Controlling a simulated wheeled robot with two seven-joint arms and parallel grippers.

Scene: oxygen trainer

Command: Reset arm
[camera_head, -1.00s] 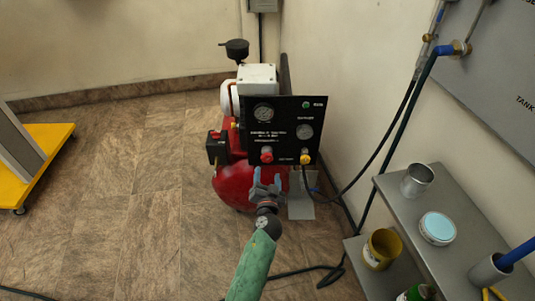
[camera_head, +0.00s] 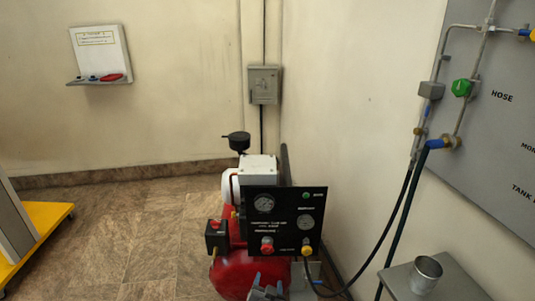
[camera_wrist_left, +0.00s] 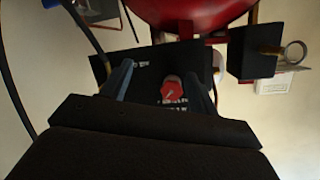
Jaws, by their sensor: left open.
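My left gripper (camera_head: 268,284) shows at the bottom edge of the head view, in front of the red compressor's (camera_head: 232,275) lower part. Only its fingertips show there. In the left wrist view its two blue-grey fingers (camera_wrist_left: 163,85) stand apart, open and empty. The black control panel (camera_head: 283,222) with gauges stands just above the gripper in the head view. Its red knob (camera_head: 267,245) also shows between the fingers in the left wrist view (camera_wrist_left: 172,87); I cannot tell the exact gap. A yellow knob (camera_head: 306,250) sits at the panel's right. My right gripper is not in view.
A grey shelf (camera_head: 455,283) with a metal cup (camera_head: 426,274) stands at the lower right. Hoses hang along the right wall beside a grey board (camera_head: 495,130). A yellow-based stand (camera_head: 45,222) is at the left. The floor between is clear.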

